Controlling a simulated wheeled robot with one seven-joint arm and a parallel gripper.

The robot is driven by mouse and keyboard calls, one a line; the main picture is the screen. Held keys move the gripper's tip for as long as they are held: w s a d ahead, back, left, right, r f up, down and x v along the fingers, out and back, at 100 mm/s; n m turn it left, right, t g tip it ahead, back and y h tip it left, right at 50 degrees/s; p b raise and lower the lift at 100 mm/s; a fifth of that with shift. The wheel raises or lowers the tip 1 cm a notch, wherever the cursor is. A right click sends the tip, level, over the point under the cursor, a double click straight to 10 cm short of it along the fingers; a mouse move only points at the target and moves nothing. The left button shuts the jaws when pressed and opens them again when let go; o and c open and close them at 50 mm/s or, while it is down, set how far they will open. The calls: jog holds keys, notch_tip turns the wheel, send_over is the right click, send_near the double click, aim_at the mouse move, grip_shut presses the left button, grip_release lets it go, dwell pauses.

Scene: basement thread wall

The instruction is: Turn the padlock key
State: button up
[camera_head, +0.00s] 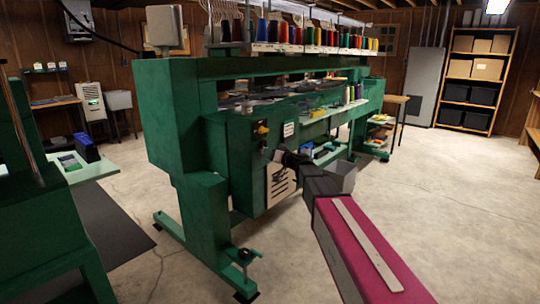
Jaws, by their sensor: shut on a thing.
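A yellow and black switch (261,128) sits on the front panel of the big green machine (215,145). A small dark and pale piece (263,144) hangs just below it, and it looks like the padlock. My gripper (276,155) reaches in from the lower right, its tip just below and right of that piece, close to the panel. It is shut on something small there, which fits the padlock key. The key itself is hidden by the dark fingers and too small to make out.
A pale slotted plate (281,184) is on the panel just below my gripper. Thread cones (300,35) line the machine's top. The concrete floor (450,200) at right is clear; a green stand (40,215) is at left.

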jog(key=m, duration=1.2)
dwell(0.5)
jog(key=o, duration=0.9)
jog(key=shift+o, duration=0.2)
jog(key=v, duration=1)
jog(key=shift+s+d, duration=0.25)
jog(key=shift+d, duration=0.05)
